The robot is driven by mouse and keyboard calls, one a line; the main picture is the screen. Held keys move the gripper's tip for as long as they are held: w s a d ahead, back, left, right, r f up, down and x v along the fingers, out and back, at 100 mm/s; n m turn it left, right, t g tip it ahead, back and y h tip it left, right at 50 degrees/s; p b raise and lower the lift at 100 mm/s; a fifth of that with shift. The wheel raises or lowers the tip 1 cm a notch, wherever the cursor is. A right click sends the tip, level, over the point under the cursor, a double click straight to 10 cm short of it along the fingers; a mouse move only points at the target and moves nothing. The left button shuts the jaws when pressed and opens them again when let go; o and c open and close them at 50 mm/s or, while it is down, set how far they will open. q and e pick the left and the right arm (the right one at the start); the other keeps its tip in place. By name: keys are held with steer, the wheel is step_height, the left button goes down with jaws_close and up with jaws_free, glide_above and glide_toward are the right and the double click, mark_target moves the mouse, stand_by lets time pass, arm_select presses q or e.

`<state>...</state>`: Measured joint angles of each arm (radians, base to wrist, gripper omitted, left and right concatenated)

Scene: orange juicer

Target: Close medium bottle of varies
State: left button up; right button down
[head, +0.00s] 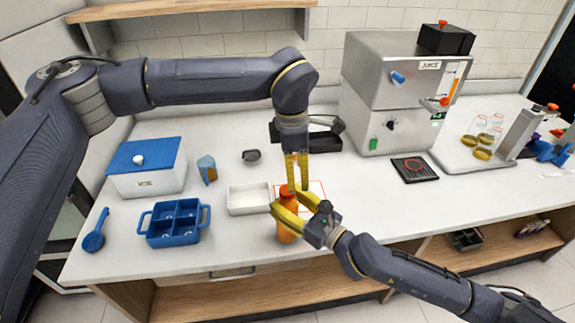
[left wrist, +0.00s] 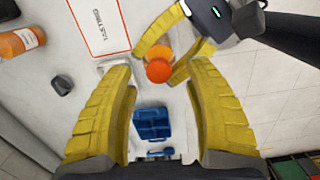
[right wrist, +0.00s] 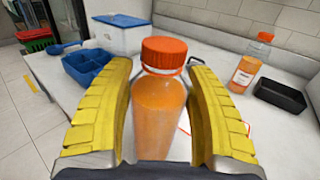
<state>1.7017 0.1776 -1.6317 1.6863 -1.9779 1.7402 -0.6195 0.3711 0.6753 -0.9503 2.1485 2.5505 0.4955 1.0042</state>
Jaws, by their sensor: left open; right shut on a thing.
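An orange juice bottle (head: 286,232) with an orange-red cap (right wrist: 164,53) stands upright near the front edge of the counter. The cap sits on the bottle's neck; I cannot tell how tight it is. My right gripper (head: 291,205) is shut around the upper part of the bottle, with the bottle between its yellow fingers in the right wrist view (right wrist: 162,110). My left gripper (head: 297,182) points down, open and empty, just above the cap. In the left wrist view the cap (left wrist: 159,70) shows beyond the spread fingers, apart from them.
A second juice bottle (right wrist: 245,72) stands near a black tray (right wrist: 280,95). A white tray (head: 249,199), a blue divided caddy (head: 174,222), a blue-lidded box (head: 147,168) and a measuring cup (head: 207,170) lie left. The juicer (head: 399,90) stands back right. The front right counter is clear.

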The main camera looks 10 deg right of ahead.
arm_select(q)
steer(key=n, duration=0.3)
steer(key=shift+a+r, duration=0.1)
steer(key=n, duration=0.4)
steer(key=shift+w+r+n, duration=0.1)
steer(key=shift+r+n, duration=0.1)
steer(key=shift+n, duration=0.2)
steer(key=n, duration=0.4)
steer(key=shift+a+r+n, duration=0.2)
steer(key=shift+n, duration=0.1)
steer(key=n, duration=0.4)
steer(key=shift+w+a+r+n, duration=0.1)
steer(key=shift+r+n, duration=0.1)
steer(key=shift+n, duration=0.1)
steer(key=n, duration=0.4)
steer(key=shift+a+r+n, duration=0.15)
steer(key=shift+a+n, duration=0.05)
steer(key=shift+n, duration=0.1)
steer(key=n, duration=0.3)
steer(key=shift+a+y, duration=0.15)
steer(key=shift+y, duration=0.15)
steer(key=n, duration=0.4)
steer(key=shift+a, duration=0.15)
steer(key=n, duration=0.3)
steer(key=shift+a+n, duration=0.1)
steer(key=shift+n, duration=0.3)
